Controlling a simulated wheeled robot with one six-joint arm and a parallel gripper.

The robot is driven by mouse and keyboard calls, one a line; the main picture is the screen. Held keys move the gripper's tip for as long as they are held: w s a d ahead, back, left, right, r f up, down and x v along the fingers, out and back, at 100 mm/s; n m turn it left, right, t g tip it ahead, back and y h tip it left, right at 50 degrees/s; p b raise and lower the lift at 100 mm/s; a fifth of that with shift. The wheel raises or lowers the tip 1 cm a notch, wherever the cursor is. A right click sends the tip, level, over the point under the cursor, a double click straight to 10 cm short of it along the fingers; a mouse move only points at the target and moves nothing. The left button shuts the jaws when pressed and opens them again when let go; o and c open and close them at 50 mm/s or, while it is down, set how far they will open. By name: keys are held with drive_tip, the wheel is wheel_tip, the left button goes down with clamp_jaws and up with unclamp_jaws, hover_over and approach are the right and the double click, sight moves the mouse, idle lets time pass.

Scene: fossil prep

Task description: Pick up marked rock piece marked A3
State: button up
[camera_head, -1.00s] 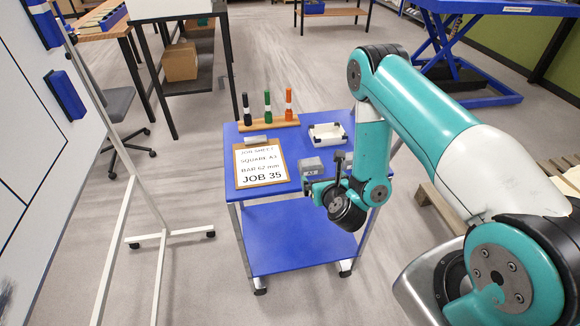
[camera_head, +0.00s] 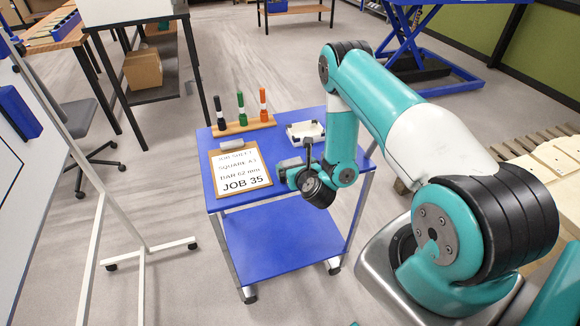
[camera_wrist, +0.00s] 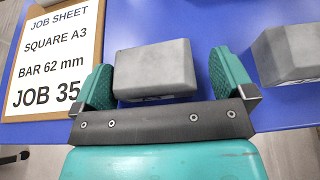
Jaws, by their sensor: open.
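A grey rock block (camera_wrist: 155,70) lies between the two teal fingers of my gripper (camera_wrist: 164,80) in the wrist view. The fingers stand open on either side of it; the left finger is close to the block and a wider gap shows at the right finger. A second grey block (camera_wrist: 283,52) lies to the right, outside the fingers. The marks on the blocks' near faces are too hidden to read, so I cannot tell which is A3. In the head view my gripper (camera_head: 300,172) is low over the blue cart and mostly covers the blocks.
The blue cart (camera_head: 222,191) carries a clipboard job sheet (camera_head: 242,168) reading square A3, bar 62 mm, job 35. It also shows in the wrist view (camera_wrist: 52,52). A marker rack (camera_head: 243,128) and a white tray (camera_head: 305,130) stand at the back. A whiteboard stand (camera_head: 138,200) is left.

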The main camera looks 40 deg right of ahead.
drive_tip(key=shift+w+a, duration=0.1)
drive_tip(key=shift+a, duration=0.25)
drive_tip(key=c, duration=1)
drive_tip(key=shift+c, duration=0.2)
